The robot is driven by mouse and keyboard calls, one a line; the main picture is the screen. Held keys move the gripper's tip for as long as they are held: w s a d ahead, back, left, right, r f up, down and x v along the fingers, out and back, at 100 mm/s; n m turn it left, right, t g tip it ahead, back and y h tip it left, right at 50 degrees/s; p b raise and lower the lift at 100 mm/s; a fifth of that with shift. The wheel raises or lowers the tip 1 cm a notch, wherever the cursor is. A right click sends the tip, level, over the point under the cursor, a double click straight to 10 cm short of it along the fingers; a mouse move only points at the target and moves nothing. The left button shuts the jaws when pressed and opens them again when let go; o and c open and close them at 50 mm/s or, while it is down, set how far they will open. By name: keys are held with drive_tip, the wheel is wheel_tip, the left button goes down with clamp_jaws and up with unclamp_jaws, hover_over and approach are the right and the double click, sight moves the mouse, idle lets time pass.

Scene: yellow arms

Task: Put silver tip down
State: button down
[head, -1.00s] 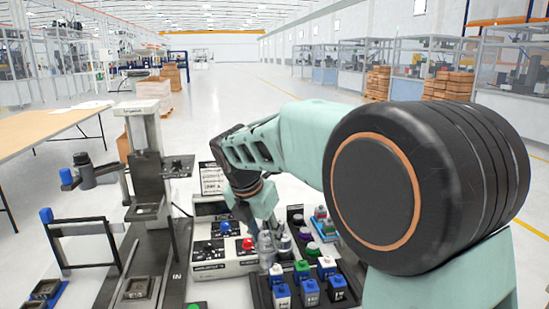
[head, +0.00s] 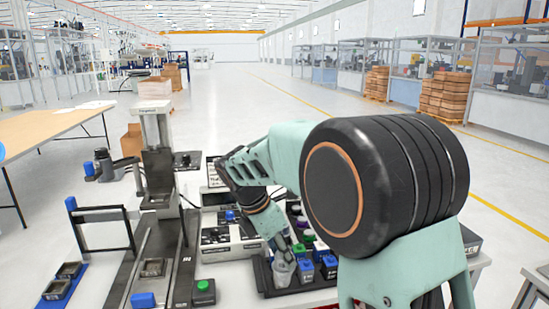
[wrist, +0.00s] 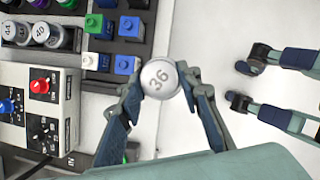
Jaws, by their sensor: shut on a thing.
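My gripper (wrist: 162,88) is shut on a silver tip (wrist: 160,79), a round piece whose top reads 36. One finger is on each side of it. In the head view my gripper (head: 284,259) points down with the silver tip (head: 283,274) at the left part of the black rack (head: 297,292). In the wrist view the tip appears beside the rack, over a white surface; its height above anything is unclear. Other silver tips (wrist: 24,34) stand in a rack at the wrist view's upper left.
Blue, green, white and purple pieces stand in the racks. A control box with a red knob (wrist: 39,86) is beside them. A green button box (head: 203,291), a blue block (head: 143,300) and a tall stand (head: 157,150) are to the left.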

drive_tip(key=s+d+f+m+g+y+p, duration=0.2)
drive_tip(key=d+m, duration=0.4)
drive_tip(key=m, duration=0.6)
drive_tip(key=s+d+f+m+g+y+p, duration=0.1)
drive_tip(key=s+d+f+m+g+p, duration=0.3)
drive_tip(key=s+m, duration=0.3)
drive_tip(key=d+m+g+p, duration=0.1)
drive_tip(key=m, duration=0.4)
drive_tip(key=shift+d+f+m+y, duration=0.3)
drive_tip(key=shift+d+y, duration=0.05)
drive_tip(key=shift+y, duration=0.05)
drive_tip(key=shift+a, duration=0.1)
